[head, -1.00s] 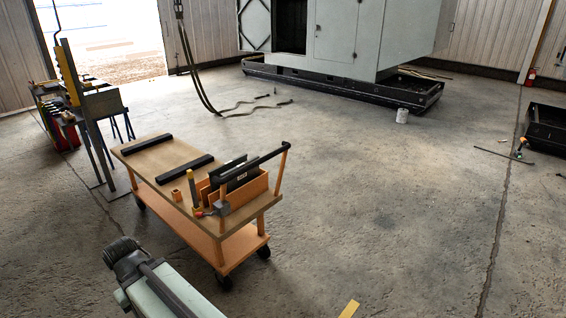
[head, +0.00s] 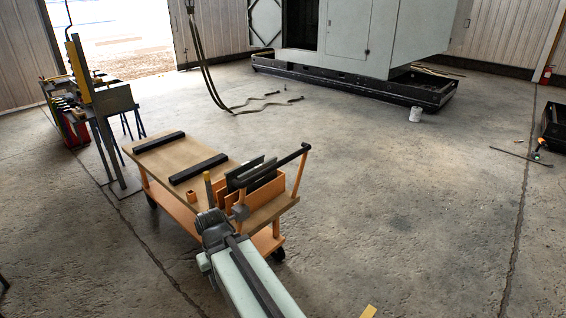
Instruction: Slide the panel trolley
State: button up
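The panel trolley (head: 217,150) has a brown flat top, an orange frame with a lower shelf, dark wheels and a black push handle (head: 290,157) at its right end. Two black bars lie across its top. Dark panels (head: 262,172) stand in an orange holder by the handle. My gripper (head: 212,224) is at the dark end of my arm and overlaps the trolley's near right corner in the head view. Its fingers cannot be made out, and I cannot tell whether it touches the trolley. My arm hides part of the trolley's near side.
A large grey enclosure (head: 365,40) stands on a black base at the back. Hoses (head: 205,75) hang left of it to the floor. A rack with tools (head: 95,100) stands left of the trolley. The floor right of the trolley is mostly clear.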

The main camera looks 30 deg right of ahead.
aim_at(177, 162)
jog(key=i, duration=0.85)
jog(key=u, duration=0.05)
